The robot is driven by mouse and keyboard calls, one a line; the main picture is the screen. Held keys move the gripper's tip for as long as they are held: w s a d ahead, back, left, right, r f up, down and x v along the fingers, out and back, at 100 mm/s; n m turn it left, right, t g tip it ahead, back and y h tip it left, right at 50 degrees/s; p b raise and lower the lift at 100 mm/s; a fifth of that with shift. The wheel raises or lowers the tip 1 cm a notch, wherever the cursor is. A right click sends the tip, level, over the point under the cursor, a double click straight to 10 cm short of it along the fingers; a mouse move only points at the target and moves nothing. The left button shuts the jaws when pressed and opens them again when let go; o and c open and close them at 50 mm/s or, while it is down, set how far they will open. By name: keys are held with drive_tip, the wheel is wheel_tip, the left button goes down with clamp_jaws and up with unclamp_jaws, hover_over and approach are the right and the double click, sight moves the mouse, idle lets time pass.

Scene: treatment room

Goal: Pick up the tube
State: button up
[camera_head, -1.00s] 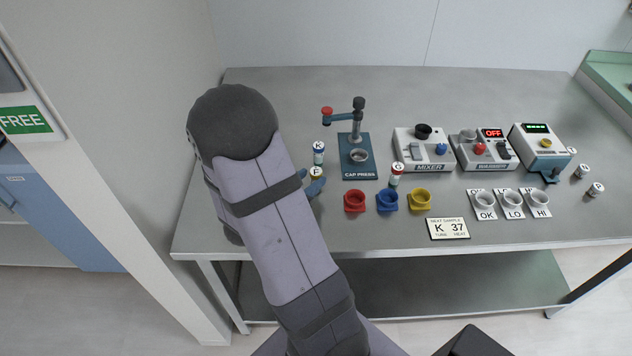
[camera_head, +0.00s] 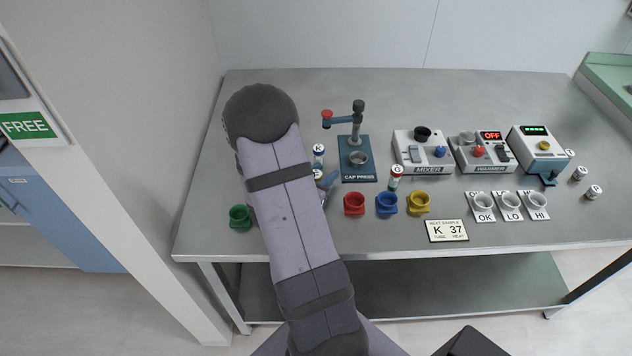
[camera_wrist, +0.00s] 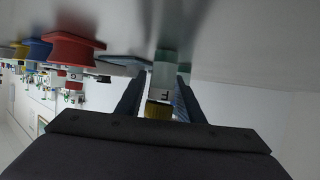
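In the wrist view a pale tube (camera_wrist: 163,78) with a yellow cap and a letter like F stands between the fingers of my gripper (camera_wrist: 160,98). The fingers look open, with a slim gap on the left side. In the head view my arm hides most of the gripper; a blue finger (camera_head: 328,181) shows beside that tube (camera_head: 317,174), which is partly hidden. A blue-and-white tube (camera_head: 318,153) stands just behind it. A red-and-white tube (camera_head: 396,173) stands further right. A sign (camera_head: 446,230) reads K 37.
The cap press (camera_head: 358,172) stands close to the right of my gripper. Green (camera_head: 240,217), red (camera_head: 354,203), blue (camera_head: 387,203) and yellow (camera_head: 419,202) holders line the front. The mixer (camera_head: 423,152), warmer (camera_head: 482,153) and another device (camera_head: 540,150) stand right. The table's back left is clear.

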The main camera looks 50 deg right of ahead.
drive_tip(key=c, duration=0.8)
drive_tip(key=shift+r, duration=0.15)
drive_tip(key=shift+r, duration=4.9)
drive_tip(key=s+d+f+m+g+p, duration=0.2)
drive_tip(key=s+d+f+m+g, duration=0.15)
drive_tip(key=s+d, duration=0.75)
drive_tip(key=w+d+r+n+t, duration=0.1)
drive_tip(key=w+d+n+t, duration=0.2)
drive_tip(key=w, duration=0.6)
drive_tip(key=shift+w+d+r+n, duration=0.15)
drive_tip(key=shift+d+r+n, duration=0.2)
drive_tip(key=shift+d, duration=0.45)
